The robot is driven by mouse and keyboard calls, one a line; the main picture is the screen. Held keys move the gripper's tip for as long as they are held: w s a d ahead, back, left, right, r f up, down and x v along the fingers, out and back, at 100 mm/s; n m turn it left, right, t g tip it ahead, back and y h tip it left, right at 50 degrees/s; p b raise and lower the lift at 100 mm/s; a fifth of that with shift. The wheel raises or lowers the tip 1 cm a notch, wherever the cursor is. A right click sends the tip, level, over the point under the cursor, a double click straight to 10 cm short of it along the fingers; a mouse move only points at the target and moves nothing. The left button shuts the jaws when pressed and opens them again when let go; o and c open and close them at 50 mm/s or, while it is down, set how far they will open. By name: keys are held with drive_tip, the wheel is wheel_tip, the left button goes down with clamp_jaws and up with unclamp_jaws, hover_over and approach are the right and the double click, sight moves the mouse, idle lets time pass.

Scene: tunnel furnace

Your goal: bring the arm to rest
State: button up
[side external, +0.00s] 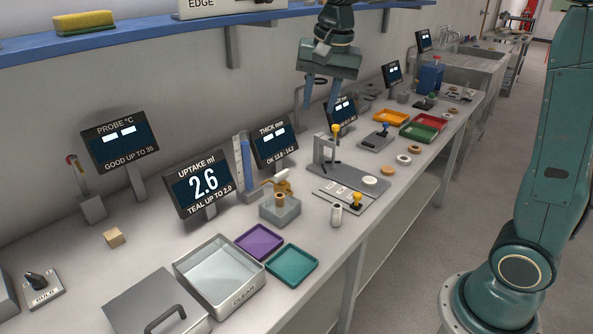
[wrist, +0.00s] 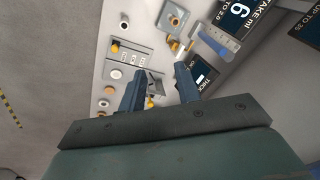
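My gripper (side external: 320,104) hangs in the air above the bench, near its back, with its fingers pointing down. It also shows in the wrist view (wrist: 160,74). The two blue fingers stand apart and nothing is between them. Below it are a grey press-like stand (side external: 326,152) with a yellow knob and the thickness display (side external: 275,141). The gripper touches nothing that I can see.
A blue shelf (side external: 190,32) runs along the wall beside my arm. The bench holds the uptake display (side external: 199,184) reading 2.6, a clear tray (side external: 262,285), a purple tray (side external: 259,241), a teal tray (side external: 291,264) and a small white cylinder (side external: 336,214).

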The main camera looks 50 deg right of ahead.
drive_tip(key=s+a+f+n+t, duration=0.1)
drive_tip(key=s+n, duration=0.4)
drive_tip(key=s, duration=0.6)
drive_tip(key=s+a+f+n+t, duration=0.2)
drive_tip(key=s+n, duration=0.3)
drive_tip(key=s, duration=0.7)
drive_tip(key=shift+s+f+n, duration=0.15)
drive_tip(key=shift+f+n, duration=0.15)
drive_tip(key=shift+f, duration=0.4)
